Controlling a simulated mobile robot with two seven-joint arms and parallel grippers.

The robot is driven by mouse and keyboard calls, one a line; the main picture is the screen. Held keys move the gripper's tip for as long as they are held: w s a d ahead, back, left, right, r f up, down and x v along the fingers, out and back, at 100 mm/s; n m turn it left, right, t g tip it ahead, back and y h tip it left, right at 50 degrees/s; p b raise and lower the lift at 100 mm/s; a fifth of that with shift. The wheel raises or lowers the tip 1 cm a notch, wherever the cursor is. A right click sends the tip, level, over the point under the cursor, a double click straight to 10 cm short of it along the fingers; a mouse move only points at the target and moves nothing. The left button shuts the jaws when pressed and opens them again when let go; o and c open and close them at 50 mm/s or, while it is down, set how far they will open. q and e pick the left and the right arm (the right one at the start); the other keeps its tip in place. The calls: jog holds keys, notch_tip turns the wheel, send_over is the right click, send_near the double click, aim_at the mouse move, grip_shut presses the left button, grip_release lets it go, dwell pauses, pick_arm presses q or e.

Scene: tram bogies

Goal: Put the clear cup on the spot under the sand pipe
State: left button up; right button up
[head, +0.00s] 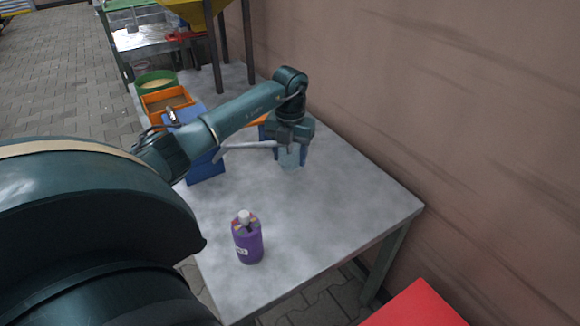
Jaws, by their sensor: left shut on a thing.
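My left gripper (290,141) points down over the middle of the grey table. It is shut on the clear cup (290,157), a small pale see-through shape below the jaws. The cup looks upright, and I cannot tell if its base touches the table. The sand pipe and the spot under it cannot be made out. A yellow hopper (194,12) on dark legs stands at the far end, its top cut off by the picture edge. My right gripper is not in view.
A purple bottle (248,243) stands near the table's (340,215) front. A blue bin (206,170), an orange tray (166,100) and a green tub (156,80) line the left edge. A brown wall borders the right side. A red surface (415,308) shows at bottom right. The table's right front is clear.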

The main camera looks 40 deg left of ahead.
aim_at(290, 180)
pick_arm(q)
notch_tip(290, 180, down, 6)
jog(key=shift+r+b, duration=0.15)
jog(key=shift+b, duration=0.35)
jog(key=o, duration=1)
jog(key=shift+c, duration=0.2)
jog(key=shift+r, duration=0.2)
notch_tip(290, 180, up, 11)
jog(key=shift+r+p, duration=0.15)
jog(key=shift+p, duration=1.05)
jog(key=shift+r, duration=0.15)
